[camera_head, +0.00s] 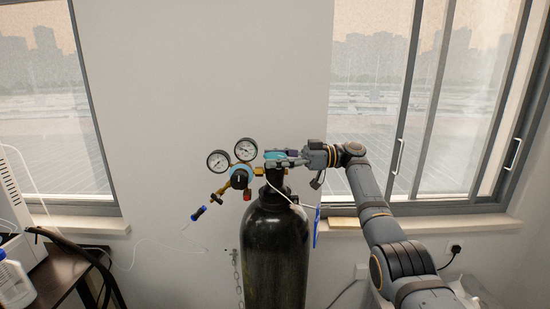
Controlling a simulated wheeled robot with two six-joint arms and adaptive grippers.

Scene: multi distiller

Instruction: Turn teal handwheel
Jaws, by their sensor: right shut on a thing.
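The teal handwheel (274,155) sits on top of the black gas cylinder (275,255), at the middle of the head view. My right gripper (283,158) comes in from the right and is shut on the handwheel's rim. The fingers hide part of the wheel. My left gripper is out of view.
A dark table (60,275) with a white device and a bottle (14,283) stands at the lower left. The wall behind has windows on both sides.

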